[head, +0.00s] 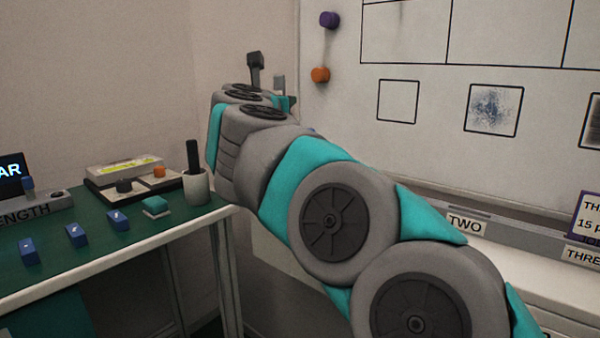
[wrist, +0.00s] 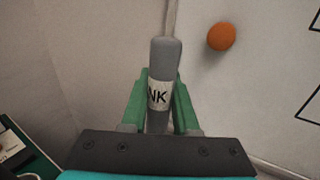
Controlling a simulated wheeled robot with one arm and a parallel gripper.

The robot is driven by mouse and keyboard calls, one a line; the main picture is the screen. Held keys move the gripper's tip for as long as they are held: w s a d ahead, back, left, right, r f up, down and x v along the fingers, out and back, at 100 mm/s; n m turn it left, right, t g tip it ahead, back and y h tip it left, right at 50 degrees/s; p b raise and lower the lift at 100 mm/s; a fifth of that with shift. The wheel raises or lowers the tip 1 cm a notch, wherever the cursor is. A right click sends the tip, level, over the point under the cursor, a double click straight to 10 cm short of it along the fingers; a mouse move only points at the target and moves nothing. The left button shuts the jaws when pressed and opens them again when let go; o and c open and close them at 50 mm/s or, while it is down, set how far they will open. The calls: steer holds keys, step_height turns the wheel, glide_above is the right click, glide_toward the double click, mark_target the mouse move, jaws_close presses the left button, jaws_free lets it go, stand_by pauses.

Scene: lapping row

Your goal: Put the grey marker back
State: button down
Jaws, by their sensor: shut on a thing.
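The grey marker (wrist: 165,58) stands upright in the wrist view, with a white label whose visible letters read "NK". My gripper (wrist: 160,97) is shut on it, one green finger on each side of the label. The marker's top sticks up above the fingers; its lower end is partly hidden. In the head view a small grey upright piece, likely the marker (head: 279,85), shows at the far end of my arm, in front of the wall corner left of the whiteboard (head: 340,130).
The tray (head: 500,228) under the whiteboard has labels "TWO" and "THREE"; my arm hides its left part. Purple (head: 329,19) and orange (head: 320,74) magnets sit on the board. A green table (head: 110,253) at left holds blue blocks, an eraser-like block and a cup (head: 196,187).

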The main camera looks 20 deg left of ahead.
step_height(320, 180, down, 10)
steer(key=shift+r+b, duration=0.1)
steer(key=shift+b, duration=1.05)
steer(key=shift+f, duration=0.25)
steer(key=c, duration=0.7)
jaws_free()
steer(key=shift+r, duration=0.1)
steer(key=shift+r, duration=0.2)
steer(key=s, duration=0.8)
steer(key=s+d, duration=0.1)
steer(key=s, duration=0.3)
steer(key=shift+f, duration=0.15)
